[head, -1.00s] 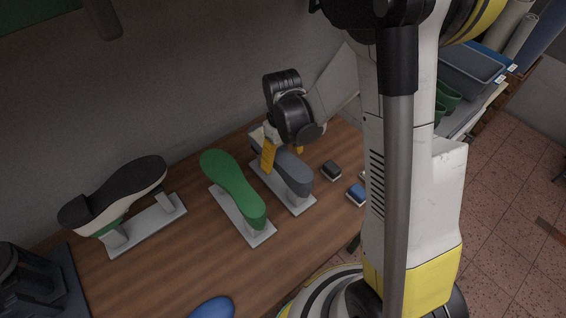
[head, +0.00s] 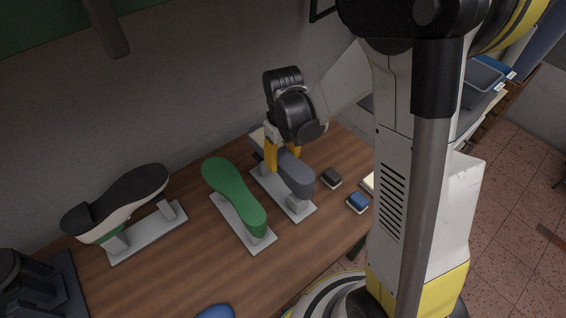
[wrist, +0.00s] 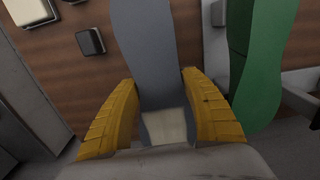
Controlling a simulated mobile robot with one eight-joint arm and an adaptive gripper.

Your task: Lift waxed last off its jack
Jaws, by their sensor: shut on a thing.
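A grey shoe last (head: 296,176), taken as the waxed last, lies sole up on its pale jack (head: 300,210) on the wooden bench. My gripper (head: 283,160) reaches down from above with its yellow fingers shut on the last's far, narrower part. In the wrist view the fingers (wrist: 160,82) stand on both sides of the grey last (wrist: 147,40), with a pale patch (wrist: 166,126) between them. The last appears to rest on its jack; the contact under it is hidden.
A green last (head: 235,190) on its own jack stands close to the left. A black-soled shoe (head: 125,195) on a stand is farther left. A black block (head: 331,177) and a blue block (head: 358,202) lie at the right. A blue object (head: 215,312) shows at the bottom edge.

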